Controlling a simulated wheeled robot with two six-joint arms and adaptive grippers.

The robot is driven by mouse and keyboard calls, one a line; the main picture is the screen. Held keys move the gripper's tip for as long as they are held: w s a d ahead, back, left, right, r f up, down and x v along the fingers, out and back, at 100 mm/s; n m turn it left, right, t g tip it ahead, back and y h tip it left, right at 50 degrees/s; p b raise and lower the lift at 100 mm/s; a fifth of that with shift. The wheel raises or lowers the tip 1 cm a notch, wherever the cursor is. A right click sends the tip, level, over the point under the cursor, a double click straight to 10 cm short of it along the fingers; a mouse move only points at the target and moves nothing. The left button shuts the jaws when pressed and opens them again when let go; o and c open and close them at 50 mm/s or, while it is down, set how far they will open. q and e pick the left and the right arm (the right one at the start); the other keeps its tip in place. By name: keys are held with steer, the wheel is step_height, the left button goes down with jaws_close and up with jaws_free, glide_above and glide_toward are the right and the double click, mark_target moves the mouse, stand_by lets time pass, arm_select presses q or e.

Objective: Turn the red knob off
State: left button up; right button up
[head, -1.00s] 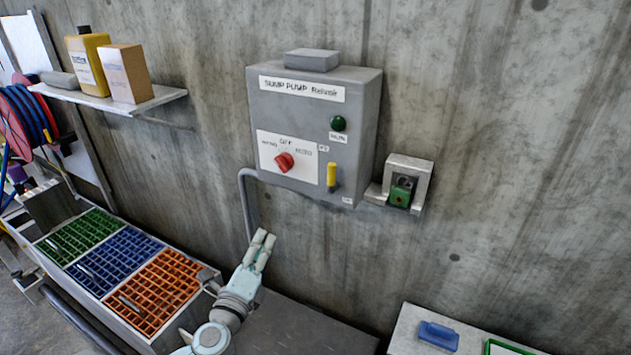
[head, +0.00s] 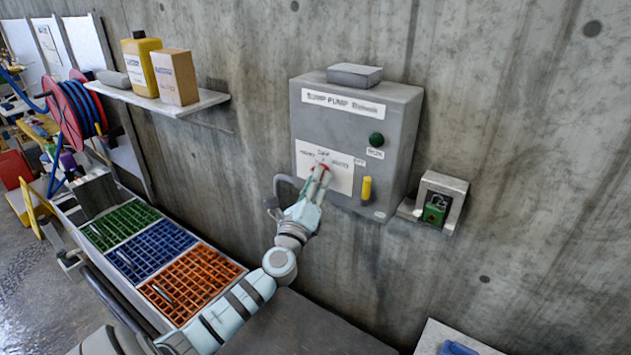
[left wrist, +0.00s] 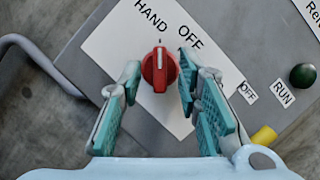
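The red knob (head: 319,167) sits on the white label plate of the grey sump pump box (head: 398,140). In the left wrist view the red knob (left wrist: 160,68) shows a white pointer line aimed straight up in the picture, on the HAND side of the OFF mark. My left gripper (head: 322,170) is at the knob in the head view and partly covers it. My right gripper is in neither view.
A green button (head: 376,140) and a yellow switch (head: 366,188) are on the box to the right of the knob. A grey conduit (left wrist: 40,50) runs beside the box. A shelf (head: 160,100) with containers hangs left. Coloured bins (head: 196,283) stand below.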

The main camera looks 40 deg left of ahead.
arm_select(q)
jaws_close()
steer(key=shift+a+f+m+t+h+b, duration=0.1)
steer(key=shift+m+t+h+b, duration=0.6)
steer(key=shift+m+b, duration=1.2)
steer(key=shift+a+f+m+t+h+b, duration=0.15)
steer(key=shift+m+h+b, duration=1.1)
steer(key=shift+m, duration=1.05)
steer(key=shift+a+m+t+h+b, duration=0.1)
steer(key=shift+m+t+h+b, duration=0.5)
steer(key=shift+m+b, duration=1.35)
steer(key=shift+m+h, duration=0.25)
steer(key=shift+h, duration=0.1)
